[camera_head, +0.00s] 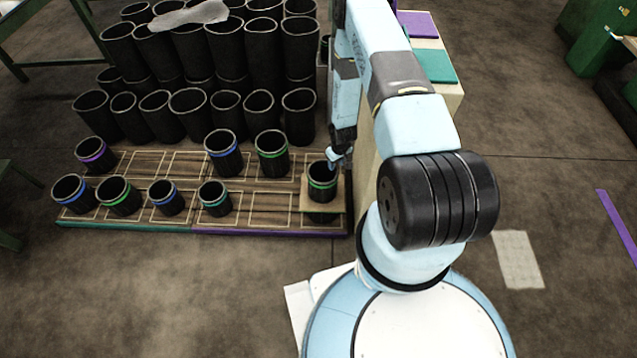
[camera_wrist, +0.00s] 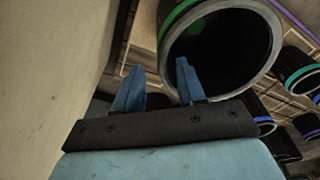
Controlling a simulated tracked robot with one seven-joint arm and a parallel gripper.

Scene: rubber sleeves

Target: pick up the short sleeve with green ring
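A black sleeve with a green ring (camera_head: 322,191) stands at the right end of the floor boards, beside my gripper (camera_head: 338,157). In the wrist view this sleeve (camera_wrist: 172,22) is large and close, its open mouth facing the camera. My gripper (camera_wrist: 159,67) is open with nothing between its blue fingers. The right finger overlaps the sleeve's near rim and the left finger shows outside it; I cannot tell whether they touch. Two other green-ringed sleeves stand on the boards, one at the back (camera_head: 272,153) and one at the front left (camera_head: 119,197).
Sleeves with blue (camera_head: 223,155), teal (camera_head: 215,200) and purple (camera_head: 95,155) rings share the boards. Several taller plain black sleeves (camera_head: 190,115) crowd behind. A pale stand with teal (camera_head: 432,66) and purple tops is close to my arm on the right. Floor farther right is mostly clear.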

